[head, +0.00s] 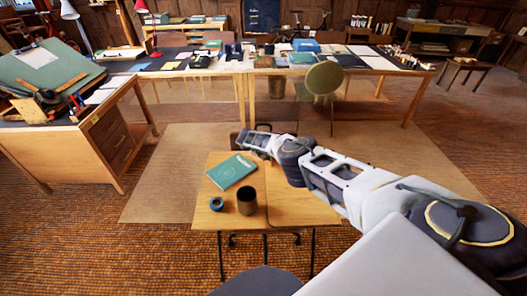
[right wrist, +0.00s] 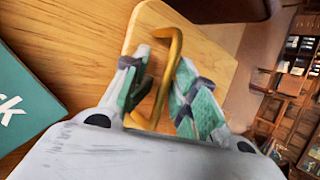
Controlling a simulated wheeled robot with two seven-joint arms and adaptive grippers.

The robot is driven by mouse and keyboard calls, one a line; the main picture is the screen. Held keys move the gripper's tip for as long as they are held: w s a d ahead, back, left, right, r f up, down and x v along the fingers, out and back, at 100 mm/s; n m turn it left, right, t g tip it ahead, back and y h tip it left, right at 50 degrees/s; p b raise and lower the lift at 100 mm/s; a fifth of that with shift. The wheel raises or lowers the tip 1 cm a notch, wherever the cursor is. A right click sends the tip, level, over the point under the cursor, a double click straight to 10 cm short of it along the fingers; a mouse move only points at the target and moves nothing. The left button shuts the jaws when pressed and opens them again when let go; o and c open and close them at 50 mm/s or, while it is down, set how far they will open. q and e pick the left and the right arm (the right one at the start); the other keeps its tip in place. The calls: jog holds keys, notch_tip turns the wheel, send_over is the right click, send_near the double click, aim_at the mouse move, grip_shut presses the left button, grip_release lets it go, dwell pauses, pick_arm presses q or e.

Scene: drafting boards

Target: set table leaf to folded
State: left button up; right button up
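A small wooden table (head: 215,217) stands in the middle, its top split by a seam. The right part, the table leaf (head: 290,208), looks level with the rest and is partly covered by my right arm. In the right wrist view, a brass-coloured bent handle (right wrist: 174,62) shows by the wooden top's edge (right wrist: 195,35). My right gripper (head: 250,137) is by the table's far side. Its green-padded fingers (right wrist: 163,62) stand apart on both sides of the handle, with a gap visible; contact is unclear. My left gripper is out of view.
A green book (head: 231,171), a dark cup (head: 247,201) and a blue ring-shaped object (head: 216,204) are on the table's left part. A desk (head: 75,146) stands at left, a long table (head: 250,70) behind. A round-backed chair (head: 323,78) stands behind the arm.

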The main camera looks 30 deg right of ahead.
jog(key=shift+a+r, duration=0.2)
jog(key=shift+r, duration=0.1)
jog(key=shift+a+r, duration=0.2)
jog(key=shift+r, duration=0.05)
jog(key=shift+s+a+r, duration=0.1)
jog(key=shift+a+r, duration=0.15)
jog(key=shift+r, duration=0.15)
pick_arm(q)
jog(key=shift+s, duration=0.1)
pick_arm(e)
jog(key=v, duration=0.9)
jog(key=shift+a+r, duration=0.2)
jog(key=shift+a, duration=0.05)
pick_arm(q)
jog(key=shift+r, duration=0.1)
pick_arm(e)
jog(key=shift+r, duration=0.1)
dwell(0.4)
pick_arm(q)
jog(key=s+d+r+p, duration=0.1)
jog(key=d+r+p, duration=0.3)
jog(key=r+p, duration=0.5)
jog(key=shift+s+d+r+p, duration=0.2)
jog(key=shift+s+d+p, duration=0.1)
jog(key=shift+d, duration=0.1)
pick_arm(e)
notch_tip(320, 180, up, 10)
jog(key=shift+f, duration=0.25)
